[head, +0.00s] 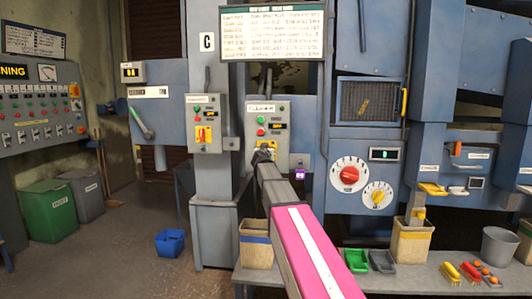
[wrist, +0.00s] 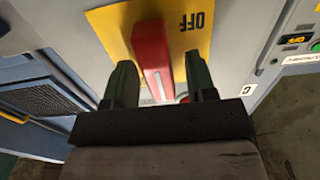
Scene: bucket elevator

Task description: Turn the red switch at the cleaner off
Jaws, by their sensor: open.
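The cleaner control box (head: 282,112) is grey, with green and red buttons and a small display, in the middle of the head view. My gripper (head: 262,153) is at its lower part and hides the switch there. In the wrist view the red switch (wrist: 150,45) is a long red handle on a yellow plate (wrist: 112,22) with the word OFF, seen upside down. My gripper (wrist: 159,62) is open, with one dark green finger on each side of the handle. I cannot tell whether either finger touches it.
A similar box (head: 204,112) with its own red switch on yellow is left of the cleaner box, below a C sign (head: 207,42). Right is a panel with a red dial (head: 350,174). A bench below holds bins and trays. A blue bin (head: 170,243) stands on the floor.

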